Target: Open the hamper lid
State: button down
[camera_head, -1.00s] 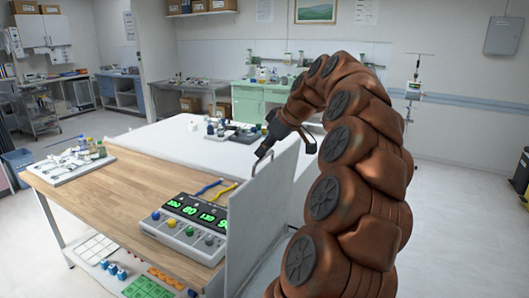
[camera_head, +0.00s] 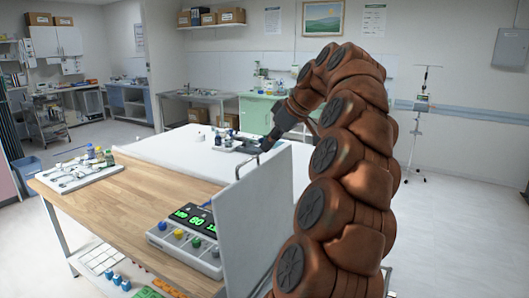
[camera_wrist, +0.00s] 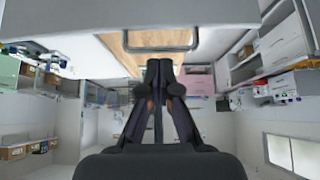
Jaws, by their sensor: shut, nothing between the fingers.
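The hamper lid (camera_head: 255,215) is a flat pale grey panel standing roughly upright at the right end of the wooden table in the head view. A thin grey bar handle (camera_head: 248,165) is on its upper part. My gripper (camera_head: 266,146) is just above the lid's top edge, close to the handle, and empty. In the wrist view my gripper's fingertips (camera_wrist: 160,64) are together, just below the handle (camera_wrist: 160,48) in the picture. The lid's edge (camera_wrist: 60,30) crosses the top of that view. The hamper body is mostly hidden behind my arm.
The wooden table (camera_head: 130,205) stands left of the lid, with a monitor box (camera_head: 185,238) close to it and a white tray (camera_head: 75,178) at its far left. A white surface (camera_head: 180,147) lies behind. Floor at the right (camera_head: 460,220) is clear.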

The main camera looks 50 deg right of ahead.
jog(key=shift+p+v, duration=0.7)
jog(key=shift+v, duration=2.25)
jog(key=shift+w+a, duration=0.1)
jog(key=shift+a, duration=0.05)
